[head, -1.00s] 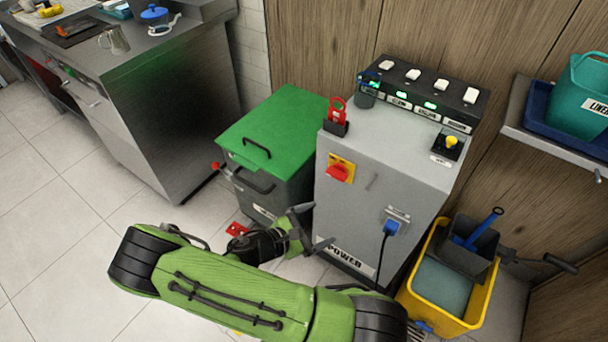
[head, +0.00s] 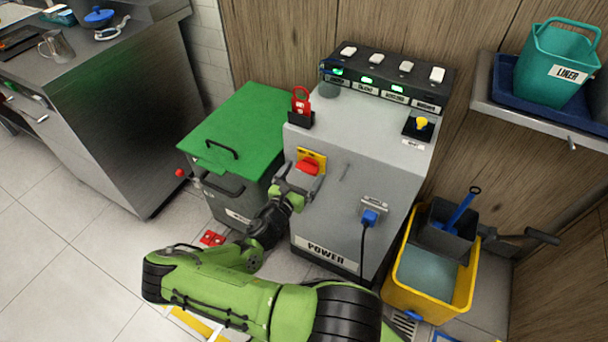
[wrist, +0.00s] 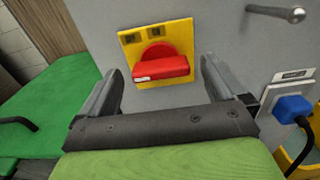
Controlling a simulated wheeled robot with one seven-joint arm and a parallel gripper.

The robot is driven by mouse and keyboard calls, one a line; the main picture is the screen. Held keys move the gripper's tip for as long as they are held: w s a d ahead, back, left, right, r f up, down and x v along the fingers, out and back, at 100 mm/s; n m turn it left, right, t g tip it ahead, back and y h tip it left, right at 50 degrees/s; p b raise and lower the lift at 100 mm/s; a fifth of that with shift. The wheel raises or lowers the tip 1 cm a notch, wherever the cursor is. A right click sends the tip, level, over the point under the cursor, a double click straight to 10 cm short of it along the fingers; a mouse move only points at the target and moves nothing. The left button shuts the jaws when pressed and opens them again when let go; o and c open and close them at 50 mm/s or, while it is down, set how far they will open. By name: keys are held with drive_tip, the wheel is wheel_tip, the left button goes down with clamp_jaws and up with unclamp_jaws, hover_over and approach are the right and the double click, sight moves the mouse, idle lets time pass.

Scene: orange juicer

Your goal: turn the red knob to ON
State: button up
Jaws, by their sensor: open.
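The red knob (head: 307,168) sits on a yellow plate (head: 318,157) on the front of the grey power cabinet (head: 335,215). In the wrist view the red knob (wrist: 160,66) shows a bar lying nearly level, on the yellow plate (wrist: 183,32) with two small dark windows along its top. My gripper (head: 300,180) is in front of the knob. In the wrist view my gripper (wrist: 160,82) is open, with one finger on each side of the knob. I cannot tell whether either finger touches it. The window lettering is too small to read.
A blue plug (head: 370,217) with a black cable is right of the knob. A metal handle (wrist: 275,12) sticks out up and right of it. A green-lidded bin (head: 235,125) stands close on the left. A yellow mop bucket (head: 460,300) stands on the right.

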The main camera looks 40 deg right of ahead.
drive_tip(key=shift+w+d, duration=0.25)
drive_tip(key=shift+d, duration=0.4)
drive_tip(key=c, duration=1.1)
drive_tip(key=shift+o, duration=0.2)
drive_tip(key=shift+m, duration=0.3)
drive_tip(key=m+p, duration=0.1)
drive_tip(key=m, duration=0.2)
drive_tip(key=shift+s+r, duration=0.1)
drive_tip(key=m, duration=0.6)
drive_tip(key=shift+p, duration=0.35)
drive_tip(key=m, duration=0.4)
drive_tip(key=shift+s, duration=0.1)
drive_tip(key=shift+m, duration=2.4)
